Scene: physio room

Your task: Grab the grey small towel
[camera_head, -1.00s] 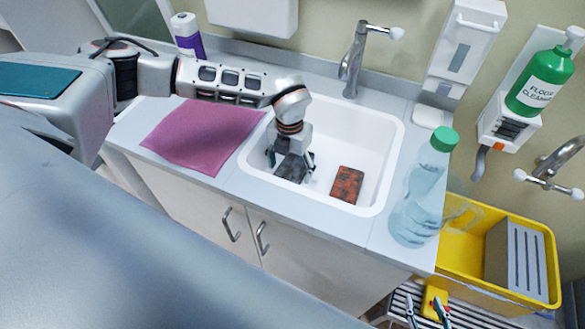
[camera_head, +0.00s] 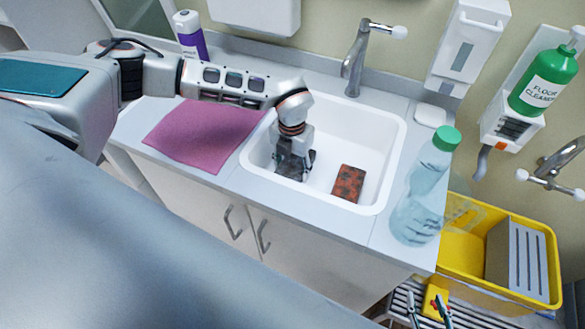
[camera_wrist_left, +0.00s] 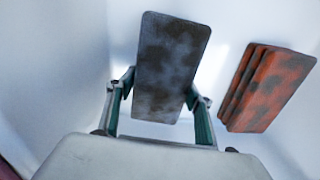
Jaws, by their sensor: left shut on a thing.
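The grey small towel (camera_wrist_left: 168,70), a dark mottled slab, stands between the two fingers of my left gripper (camera_head: 295,165) in the left wrist view. The fingers press on its two sides and the gripper is shut on it. In the head view this gripper reaches down into the white sink (camera_head: 385,125), and the towel is mostly hidden by the fingers. I cannot tell whether the towel touches the sink floor. My right gripper (camera_head: 427,311) shows only its two fingertips at the bottom edge, apart and empty.
A red-brown mottled folded cloth (camera_head: 348,183) lies in the sink to the right. A pink cloth (camera_head: 205,135) lies on the counter at left. A clear bottle (camera_head: 415,205) with a green cap stands at right, near a tap (camera_head: 355,65) and a yellow bin (camera_head: 470,270).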

